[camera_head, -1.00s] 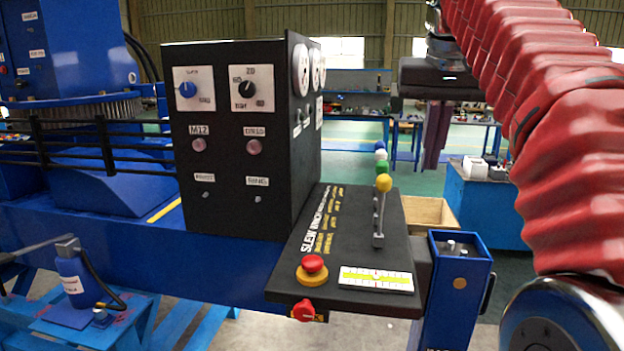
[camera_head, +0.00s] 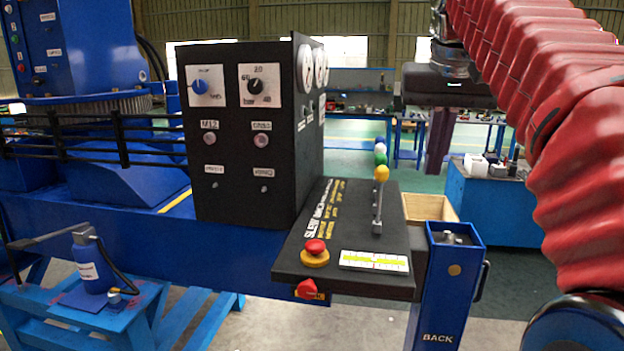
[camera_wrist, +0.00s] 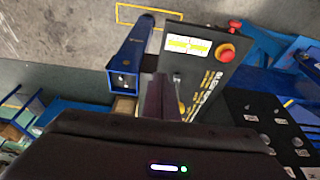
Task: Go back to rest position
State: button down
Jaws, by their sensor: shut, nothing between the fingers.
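My gripper (camera_head: 438,160) hangs from my red-sleeved arm at the upper right of the head view. Its dark purple fingers point down and are shut with nothing between them. It shows apart from the control console (camera_head: 292,262), which has levers with coloured knobs (camera_head: 381,172) and a red emergency button (camera_head: 315,247). In the wrist view, my gripper's fingers (camera_wrist: 160,100) show in front of the dark wrist housing, with the console (camera_wrist: 205,70) beyond them.
A black panel box (camera_head: 240,140) with dials and gauges rises left of the console. A blue post (camera_head: 448,290) marked BACK stands right of it. A blue bench (camera_head: 495,205) and a wooden box (camera_head: 428,207) are behind. A blue bottle (camera_head: 92,265) stands at lower left.

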jog(key=s+a+f, duration=0.1)
jog(key=s+f, duration=0.5)
jog(key=f, duration=0.4)
jog(key=s+a+f+n+t, duration=0.1)
jog(key=s+f, duration=0.6)
jog(key=f, duration=0.4)
jog(key=s+a+f+n+t, duration=0.1)
jog(key=s+a+f, duration=0.1)
jog(key=s+f, duration=0.5)
notch_tip(320, 180, down, 4)
jog(key=shift+f+y, duration=0.25)
jog(key=shift+y, duration=0.05)
jog(key=shift+r, duration=0.1)
